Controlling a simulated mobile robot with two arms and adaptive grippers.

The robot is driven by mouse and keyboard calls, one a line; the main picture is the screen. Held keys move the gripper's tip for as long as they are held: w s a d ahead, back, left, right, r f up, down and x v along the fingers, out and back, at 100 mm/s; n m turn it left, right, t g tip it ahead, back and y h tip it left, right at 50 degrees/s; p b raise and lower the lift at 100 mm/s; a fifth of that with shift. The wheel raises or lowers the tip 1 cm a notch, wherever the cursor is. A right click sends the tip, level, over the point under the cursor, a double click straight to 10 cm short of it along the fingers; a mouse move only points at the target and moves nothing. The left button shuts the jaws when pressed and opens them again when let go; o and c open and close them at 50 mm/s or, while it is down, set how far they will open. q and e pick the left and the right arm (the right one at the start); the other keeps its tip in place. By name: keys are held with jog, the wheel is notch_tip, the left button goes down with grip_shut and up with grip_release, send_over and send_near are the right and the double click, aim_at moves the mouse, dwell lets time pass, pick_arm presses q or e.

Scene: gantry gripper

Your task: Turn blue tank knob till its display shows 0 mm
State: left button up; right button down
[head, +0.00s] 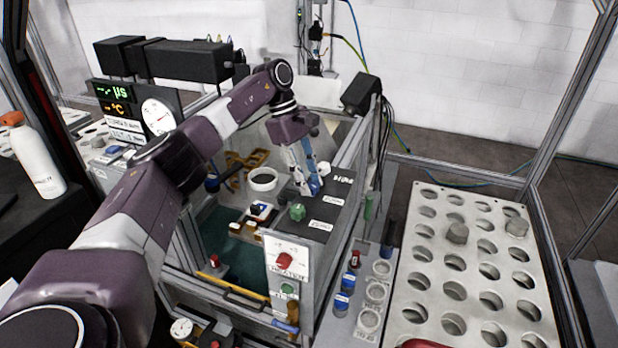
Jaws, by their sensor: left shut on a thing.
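My left gripper (307,188) reaches down over the dark panel (312,238) of the tank unit. Its fingers are shut on a blue knob (315,186), which they partly hide. A green knob (297,211) sits just in front of it and a white knob (323,168) just behind. White labels (333,201) lie beside the knobs; their text is too small to read, and I cannot make out a mm value. My right gripper is not in view.
A black display (125,100) with µS and °C lines and a round dial stands at the left. A white cup (263,180) sits inside the tank frame. A red knob (285,261) is on the front plate. A white holed rack (455,292) fills the right side.

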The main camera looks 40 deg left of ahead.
pick_arm(q)
jog(key=shift+w+r+m, duration=0.1)
jog(key=shift+m, duration=0.3)
jog(key=o, duration=1.1)
jog(key=shift+a, duration=0.1)
jog(key=shift+o, duration=0.2)
jog(key=v, duration=0.7)
jog(key=shift+r, duration=0.2)
jog(key=shift+w+a, duration=0.1)
jog(key=shift+f, duration=0.1)
